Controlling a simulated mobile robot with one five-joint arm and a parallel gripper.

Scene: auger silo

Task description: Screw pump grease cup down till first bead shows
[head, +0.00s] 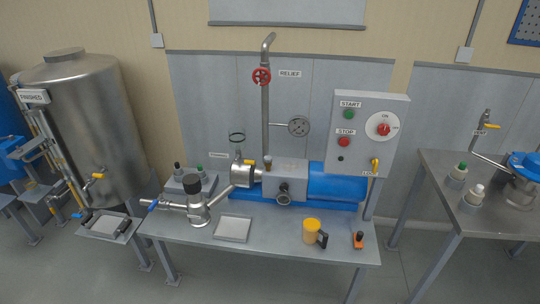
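The pump stands on the middle metal bench, with a blue motor (335,182) on its right and a grey housing (285,185) on its left. My gripper is not in this view.
A control box (367,130) with start and stop buttons stands behind the motor. A flat tray (233,229), a yellow mug (311,230) and an orange-black item (358,240) lie along the bench front. A red-wheeled relief pipe (265,110) rises behind the pump.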

